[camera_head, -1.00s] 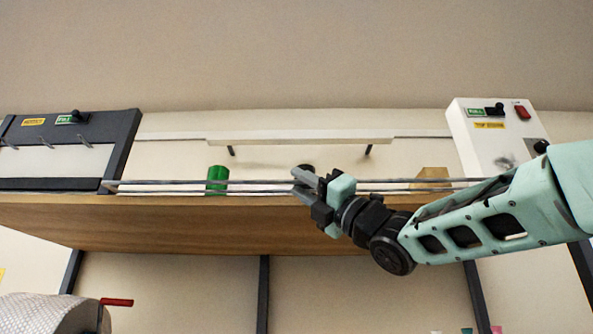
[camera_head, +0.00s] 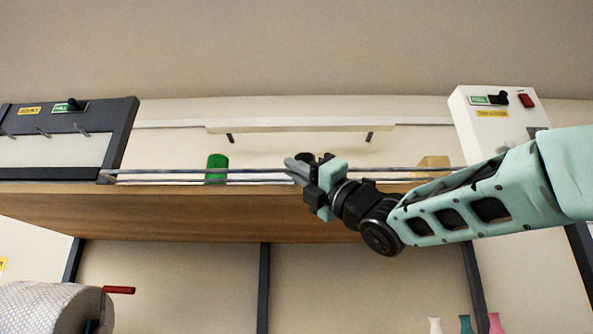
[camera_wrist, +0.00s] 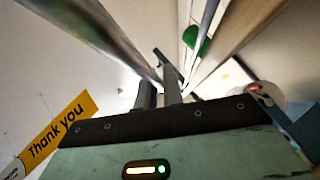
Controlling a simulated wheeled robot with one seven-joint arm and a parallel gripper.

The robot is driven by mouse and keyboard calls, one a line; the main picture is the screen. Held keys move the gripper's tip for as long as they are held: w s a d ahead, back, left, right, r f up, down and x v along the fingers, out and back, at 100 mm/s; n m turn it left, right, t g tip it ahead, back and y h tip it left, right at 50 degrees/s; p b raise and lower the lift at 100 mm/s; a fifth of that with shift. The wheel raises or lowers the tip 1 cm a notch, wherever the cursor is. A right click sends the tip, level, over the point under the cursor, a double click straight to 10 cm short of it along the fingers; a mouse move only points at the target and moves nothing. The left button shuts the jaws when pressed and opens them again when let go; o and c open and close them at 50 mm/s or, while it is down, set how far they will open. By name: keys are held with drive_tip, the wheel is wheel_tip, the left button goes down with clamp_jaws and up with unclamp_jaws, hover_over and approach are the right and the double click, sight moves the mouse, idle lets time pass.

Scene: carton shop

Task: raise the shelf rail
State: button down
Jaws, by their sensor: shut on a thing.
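The shelf rail (camera_head: 250,170) is a thin metal bar running along the front edge of the wooden shelf (camera_head: 180,215) in the head view. A second thin bar lies just below it, close to the shelf edge. My gripper (camera_head: 298,166) is shut on the rail near its middle, reaching in from the right. In the wrist view my gripper (camera_wrist: 172,92) has its fingers close together at the metal bars; the exact contact is hard to make out.
A green cylinder (camera_head: 217,165) and a tan block (camera_head: 432,166) stand on the shelf behind the rail. A dark-framed panel (camera_head: 70,140) is at the left, a white switch box (camera_head: 490,130) at the right. A bubble-wrap roll (camera_head: 45,308) is lower left.

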wheel_tip(320, 180, up, 2)
drive_tip(key=m+h+p, duration=0.1)
drive_tip(key=m+t+h+p, duration=0.1)
drive_tip(key=m, duration=0.1)
drive_tip(key=m+t+h+p, duration=0.1)
drive_tip(key=m, duration=0.1)
drive_tip(key=shift+d+r, duration=0.1)
drive_tip(key=shift+r, duration=0.15)
drive_tip(key=r+m+h+p, duration=0.1)
drive_tip(key=m+h+p, duration=0.1)
drive_tip(key=p, duration=0.3)
drive_tip(key=w+r+m+h+p, duration=0.1)
drive_tip(key=m+h+p, duration=0.1)
drive_tip(key=p, duration=0.4)
drive_tip(key=w+r+m+h+p, duration=0.1)
drive_tip(key=m+h+p, duration=0.1)
drive_tip(key=p, duration=0.3)
drive_tip(key=shift+m+p, duration=0.3)
drive_tip(key=shift+m, duration=0.4)
drive_tip(key=shift+w+f+g+h+p, duration=0.1)
drive_tip(key=shift+f+g+h+p, duration=0.2)
drive_tip(key=shift+p, duration=0.4)
